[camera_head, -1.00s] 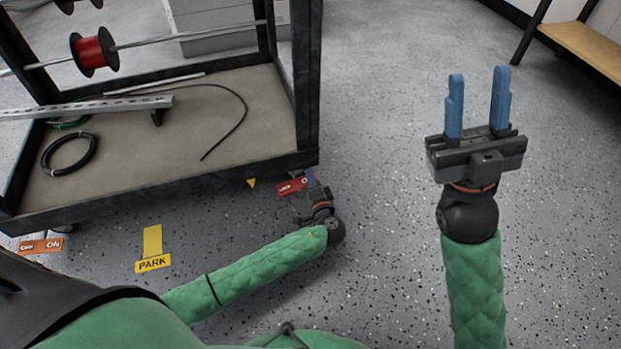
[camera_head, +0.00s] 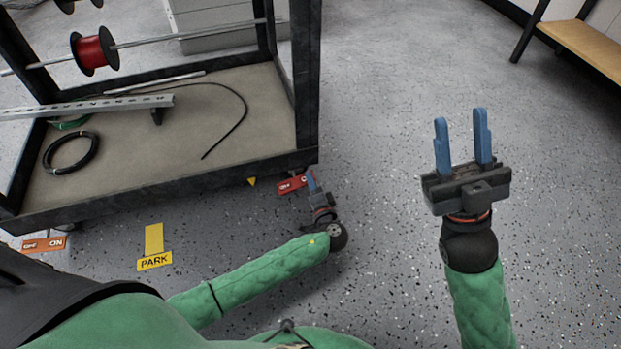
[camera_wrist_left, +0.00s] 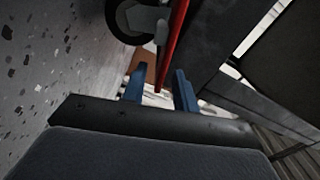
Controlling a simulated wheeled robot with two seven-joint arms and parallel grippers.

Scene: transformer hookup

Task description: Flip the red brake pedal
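The red brake pedal (camera_head: 291,185) sits low at the cart's near right corner, just above the floor. In the left wrist view the red pedal (camera_wrist_left: 174,45) shows as a thin edge-on strip. My left gripper (camera_head: 311,181) is beside the pedal's right end, its fingers partly hidden in the head view. In the left wrist view its two blue fingers (camera_wrist_left: 159,84) stand apart, with the strip's lower end between or just beyond them. I cannot tell whether they touch it. My right gripper (camera_head: 462,140) is open, empty and raised over clear floor at the right.
The cart (camera_head: 170,185) has dark posts, a red spool (camera_head: 92,50) and a black cable coil (camera_head: 70,153). A dark wheel (camera_wrist_left: 135,20) is near the pedal. An orange ON/OFF pedal (camera_head: 43,244) and a yellow PARK sign (camera_head: 155,261) lie along the cart's front. Floor at the right is clear.

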